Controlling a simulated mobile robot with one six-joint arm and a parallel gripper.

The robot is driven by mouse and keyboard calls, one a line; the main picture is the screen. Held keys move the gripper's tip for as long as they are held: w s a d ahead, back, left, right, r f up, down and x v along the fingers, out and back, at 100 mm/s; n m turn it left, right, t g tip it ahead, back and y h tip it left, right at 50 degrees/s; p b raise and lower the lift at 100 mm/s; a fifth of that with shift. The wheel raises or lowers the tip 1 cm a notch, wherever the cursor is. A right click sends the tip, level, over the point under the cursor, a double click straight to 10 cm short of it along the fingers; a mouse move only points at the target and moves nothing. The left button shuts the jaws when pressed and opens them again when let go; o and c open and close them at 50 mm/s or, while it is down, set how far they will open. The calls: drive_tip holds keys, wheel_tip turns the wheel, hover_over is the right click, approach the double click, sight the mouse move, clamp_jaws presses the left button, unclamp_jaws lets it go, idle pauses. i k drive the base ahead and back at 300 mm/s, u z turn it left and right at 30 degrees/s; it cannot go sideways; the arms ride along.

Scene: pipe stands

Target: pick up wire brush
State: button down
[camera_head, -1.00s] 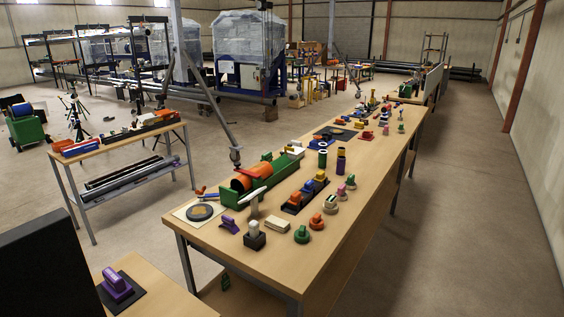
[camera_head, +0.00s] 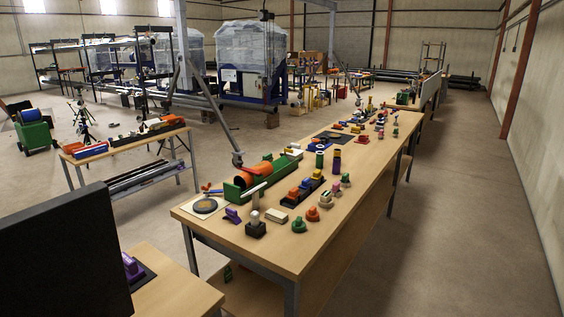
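I cannot pick out a wire brush with certainty; the tools on the long wooden table (camera_head: 350,222) are small in view. A small red-and-blue item (camera_head: 211,191) lies at the table's near left end, but its kind is unclear. Next to it are a round dark disc (camera_head: 205,206) on a pale sheet and a purple tool (camera_head: 232,215). An orange cylinder (camera_head: 257,174) rests in a green stand (camera_head: 238,187). My gripper is not visible in this view.
A dark panel (camera_head: 60,265) fills the lower left and partly hides a purple tool (camera_head: 131,265) on a small near table (camera_head: 175,290). Another bench (camera_head: 125,148) stands at left. The floor right of the long table (camera_head: 450,220) is clear.

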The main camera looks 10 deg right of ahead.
sight(268, 157)
drive_tip(key=u, duration=0.15)
drive_tip(key=i, duration=0.9)
drive_tip(key=z, duration=0.05)
